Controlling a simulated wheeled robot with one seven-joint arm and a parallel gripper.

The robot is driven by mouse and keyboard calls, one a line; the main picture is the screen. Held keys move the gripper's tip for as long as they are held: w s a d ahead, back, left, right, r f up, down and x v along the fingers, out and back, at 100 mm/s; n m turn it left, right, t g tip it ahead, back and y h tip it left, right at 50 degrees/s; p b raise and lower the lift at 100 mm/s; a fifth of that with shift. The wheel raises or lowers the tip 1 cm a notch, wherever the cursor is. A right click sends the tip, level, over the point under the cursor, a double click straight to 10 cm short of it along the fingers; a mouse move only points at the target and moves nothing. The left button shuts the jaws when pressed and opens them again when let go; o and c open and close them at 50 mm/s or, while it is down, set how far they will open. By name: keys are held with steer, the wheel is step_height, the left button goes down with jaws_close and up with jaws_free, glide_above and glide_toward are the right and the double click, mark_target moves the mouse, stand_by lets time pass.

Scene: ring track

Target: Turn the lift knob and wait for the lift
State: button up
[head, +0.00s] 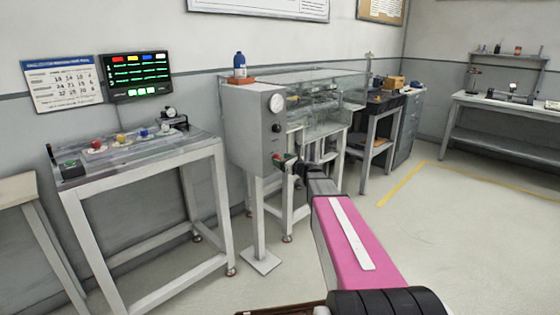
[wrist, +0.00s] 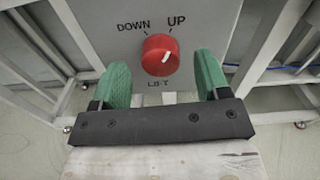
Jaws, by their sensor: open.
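The red lift knob (wrist: 160,55) is on the front of a grey control box, with DOWN printed at its upper left and UP at its upper right. A short white mark shows on the right part of its face, tilted to the upper right. My gripper (wrist: 162,76) is open, with one green finger on each side of the knob and a visible gap on both sides. In the head view my gripper reaches the lower front of the control box (head: 251,135), by the small red knob (head: 278,158). I cannot tell how deep the fingertips reach beside the knob.
A round gauge (head: 276,102) is higher on the box, and a glass-sided tank (head: 325,95) stands behind it. A bench (head: 140,165) with small coloured items is at the left. A lit display panel (head: 136,76) hangs on the wall. Open floor lies at the right.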

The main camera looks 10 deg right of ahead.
steer(key=shift+x, duration=0.85)
steer(key=c, duration=0.9)
